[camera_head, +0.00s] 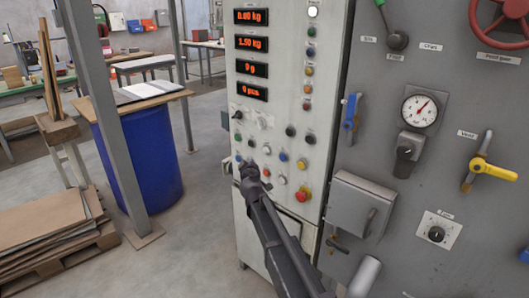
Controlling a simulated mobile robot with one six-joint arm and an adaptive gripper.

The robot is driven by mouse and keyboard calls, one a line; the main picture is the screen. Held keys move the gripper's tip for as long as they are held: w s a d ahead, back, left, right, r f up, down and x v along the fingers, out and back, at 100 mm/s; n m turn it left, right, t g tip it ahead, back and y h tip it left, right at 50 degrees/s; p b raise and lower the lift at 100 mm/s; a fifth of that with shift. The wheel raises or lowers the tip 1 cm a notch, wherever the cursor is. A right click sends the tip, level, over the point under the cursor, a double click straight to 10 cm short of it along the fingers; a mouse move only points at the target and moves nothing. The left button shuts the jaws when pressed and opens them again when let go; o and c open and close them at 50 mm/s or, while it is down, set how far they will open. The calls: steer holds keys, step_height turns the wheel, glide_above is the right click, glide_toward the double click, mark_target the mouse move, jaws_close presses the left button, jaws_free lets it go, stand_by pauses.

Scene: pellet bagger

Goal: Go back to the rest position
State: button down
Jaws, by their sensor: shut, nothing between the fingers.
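My gripper (249,168) is at the end of my dark grey arm, which reaches up from the bottom middle. It is shut and empty, in front of the lower left of the light grey control panel (240,88). The gripper overlaps the button rows in the picture. I cannot tell whether its tip touches a button. The panel has four red displays reading 0.00 kg, 1.50 kg, 0 g and 0 pcs. My arm hides part of the panel's lower face.
Right of it, a grey panel carries a blue lever (350,112), a gauge (420,110), a yellow lever (488,167), a red handwheel (502,20) and a protruding grey box (360,203). A steel post (105,105), blue drum (145,160) and stacked boards (45,240) stand left. Floor between is clear.

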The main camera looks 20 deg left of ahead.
stand_by(0.5)
steer(key=s+d+f+m+g+h+p, duration=0.1)
steer(key=s+d+m+g+h+p, duration=0.2)
steer(key=d, duration=0.6)
steer(key=s+d+f+m+g+h+p, duration=0.15)
steer(key=d+m, duration=0.25)
steer(key=d, duration=0.5)
steer(key=s+d+f+m+g+h+p, duration=0.2)
steer(key=s+d+m+h, duration=0.15)
steer(key=d, duration=0.55)
steer(key=s+d+m+g+p, duration=0.2)
steer(key=s+d+g+p, duration=0.1)
steer(key=s+d, duration=0.7)
steer(key=s+d+m+g+y+p, duration=0.1)
steer(key=s+d+g, duration=0.5)
steer(key=d, duration=0.9)
steer(key=s+m+p, duration=0.1)
steer(key=s, duration=0.2)
steer(key=shift+s+d+f+p, duration=0.2)
steer(key=shift+s+d+p, duration=0.15)
steer(key=shift+s+p, duration=0.05)
